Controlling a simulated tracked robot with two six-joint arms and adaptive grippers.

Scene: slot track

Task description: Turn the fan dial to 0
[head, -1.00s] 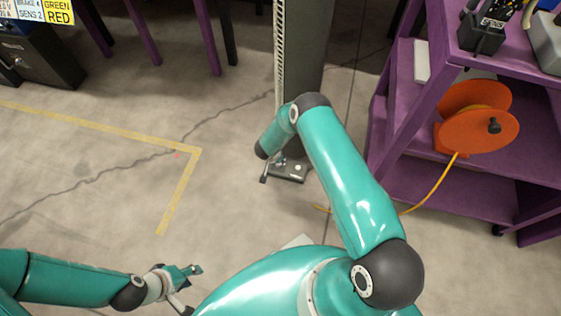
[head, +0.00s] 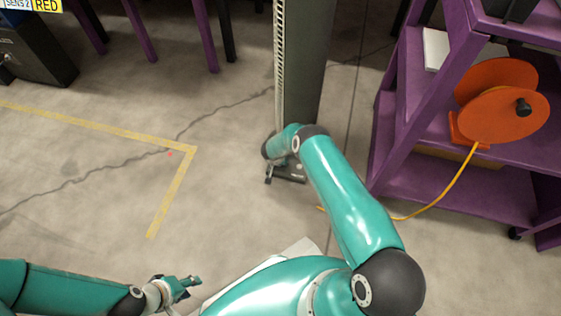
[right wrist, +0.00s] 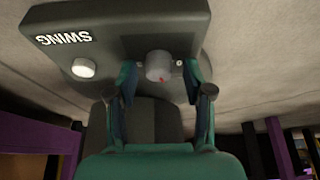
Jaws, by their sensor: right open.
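The tall tower fan (head: 310,70) stands upright ahead of me, its dark base on the floor. In the right wrist view the base (right wrist: 230,90) carries a "SWING" label, a pale round button (right wrist: 84,68) and a grey dial (right wrist: 157,64) with a red mark. My right gripper (right wrist: 160,88) is open, with its fingers on either side of the dial; I cannot tell whether they touch it. In the head view my right arm's wrist partly hides the base. My left gripper (head: 188,284) is at the lower left, away from the fan, its finger opening unclear.
A purple shelf unit (head: 455,192) stands right of the fan, holding an orange cable reel (head: 485,115) whose yellow cable (head: 440,195) runs to the floor. Yellow floor tape (head: 100,125) lies to the left. Floor left of the fan is clear.

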